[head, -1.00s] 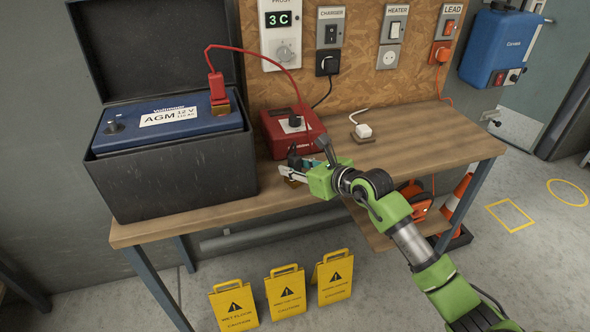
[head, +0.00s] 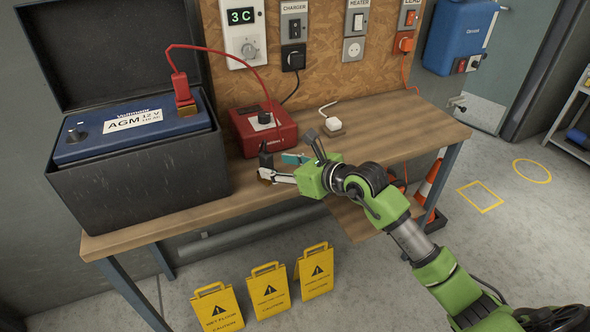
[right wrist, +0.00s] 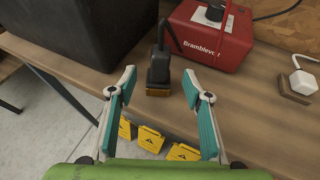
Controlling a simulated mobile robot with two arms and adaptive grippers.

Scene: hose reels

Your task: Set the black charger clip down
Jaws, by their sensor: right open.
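The black charger clip (head: 265,159) stands on the wooden bench (head: 230,210), in front of the red charger (head: 262,128). In the right wrist view the clip (right wrist: 158,68) is upright, with its copper-coloured jaw end (right wrist: 158,92) down at the bench top. My right gripper (head: 273,167) is open at the clip. In the right wrist view its two teal-padded fingers (right wrist: 159,84) are spread wide, with the clip between and just beyond the tips and a gap on either side. My left gripper is not in view.
A black box with a blue AGM battery (head: 140,133) stands at the left; a red clip (head: 181,90) sits on its terminal. Yellow caution signs (head: 270,290) stand on the floor in front.

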